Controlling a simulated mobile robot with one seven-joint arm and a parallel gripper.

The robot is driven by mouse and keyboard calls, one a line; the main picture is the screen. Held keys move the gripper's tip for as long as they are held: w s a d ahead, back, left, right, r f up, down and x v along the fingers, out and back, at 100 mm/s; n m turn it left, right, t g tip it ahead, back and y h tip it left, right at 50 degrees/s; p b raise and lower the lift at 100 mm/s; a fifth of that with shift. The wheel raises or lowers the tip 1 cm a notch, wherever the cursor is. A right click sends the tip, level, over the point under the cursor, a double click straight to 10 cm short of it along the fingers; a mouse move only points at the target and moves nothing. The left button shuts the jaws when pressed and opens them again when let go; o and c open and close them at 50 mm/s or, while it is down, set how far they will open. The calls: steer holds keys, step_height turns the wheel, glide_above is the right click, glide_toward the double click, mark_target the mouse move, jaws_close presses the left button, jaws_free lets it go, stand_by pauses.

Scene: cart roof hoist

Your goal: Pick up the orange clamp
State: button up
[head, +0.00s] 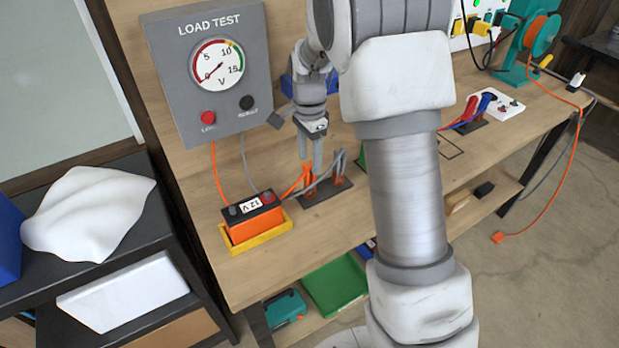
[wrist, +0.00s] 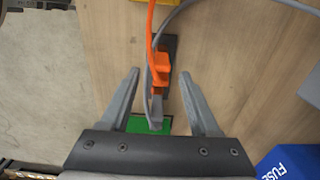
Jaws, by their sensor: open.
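The orange clamp (wrist: 162,66) sits on a dark stand (wrist: 172,42) on the bench, with an orange cable running from it. In the head view the orange clamp (head: 307,182) shows just below my gripper (head: 312,163), partly hidden by the fingers. A grey clamp (wrist: 155,108) with a grey cable is close beside it; it also shows in the head view (head: 340,165). In the wrist view my gripper (wrist: 158,79) is open, pointing down, with one finger on each side of the clamps. Contact with the orange clamp cannot be made out.
A 12 V battery (head: 252,220) stands in a yellow tray (head: 265,240) left of the clamps. The load test panel (head: 212,75) stands behind. Red and blue clamps (head: 478,107) are further right. A blue fuse box (wrist: 291,163) is at the wrist view's lower right.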

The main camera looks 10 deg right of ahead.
mark_target(309, 173)
steer(key=shift+w+f, duration=0.15)
steer(key=shift+f, duration=2.75)
jaws_close()
